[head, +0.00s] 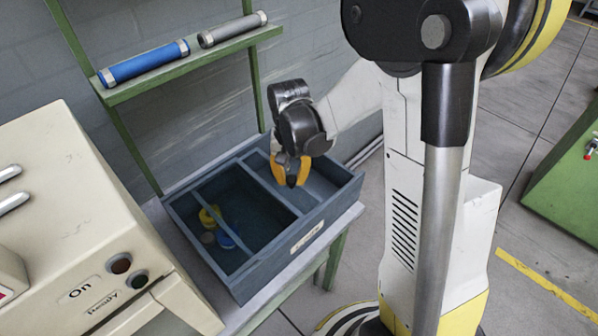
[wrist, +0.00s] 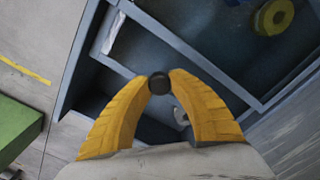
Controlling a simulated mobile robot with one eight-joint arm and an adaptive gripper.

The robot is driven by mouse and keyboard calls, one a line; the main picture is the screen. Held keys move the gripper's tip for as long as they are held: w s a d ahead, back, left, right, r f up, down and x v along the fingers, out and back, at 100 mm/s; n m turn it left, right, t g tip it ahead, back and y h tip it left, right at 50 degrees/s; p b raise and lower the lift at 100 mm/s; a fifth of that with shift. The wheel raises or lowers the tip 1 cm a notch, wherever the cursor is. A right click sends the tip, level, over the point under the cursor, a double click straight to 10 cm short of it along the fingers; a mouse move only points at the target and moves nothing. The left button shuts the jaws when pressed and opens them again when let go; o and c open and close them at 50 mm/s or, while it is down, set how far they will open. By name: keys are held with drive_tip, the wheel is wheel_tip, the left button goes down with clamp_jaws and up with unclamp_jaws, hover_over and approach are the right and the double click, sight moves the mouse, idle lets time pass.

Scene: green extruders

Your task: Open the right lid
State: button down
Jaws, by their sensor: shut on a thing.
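A blue-grey box (head: 243,290) stands on a bench, with a divider between a left and a right compartment. My gripper (head: 292,180) points down over the right part of the box. In the wrist view, my yellow fingers (wrist: 159,82) are closed around a small dark round knob (wrist: 159,84). A lighter flat surface (head: 328,184) shows beside the gripper in the right compartment; I cannot tell whether it is the lid or the inner wall. The gripper hides part of this compartment, so the right lid's angle is unclear.
A cream machine (head: 75,200) with buttons stands at left. A green shelf (head: 185,65) holds blue (head: 145,63) and grey (head: 232,30) cylinders behind the box. A green cabinet (head: 570,185) stands far right.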

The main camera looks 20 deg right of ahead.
drive_tip(key=c, duration=1.1)
unclamp_jaws()
wheel_tip(320, 180, up, 12)
drive_tip(key=s+a+r+n+t+b, duration=0.1)
drive_tip(key=s+n+t, duration=0.4)
drive_tip(key=s, duration=0.8)
drive_tip(key=shift+a+r+t+b, duration=0.35)
drive_tip(key=shift+a+r+t, duration=0.3)
drive_tip(key=shift+r+t, duration=0.35)
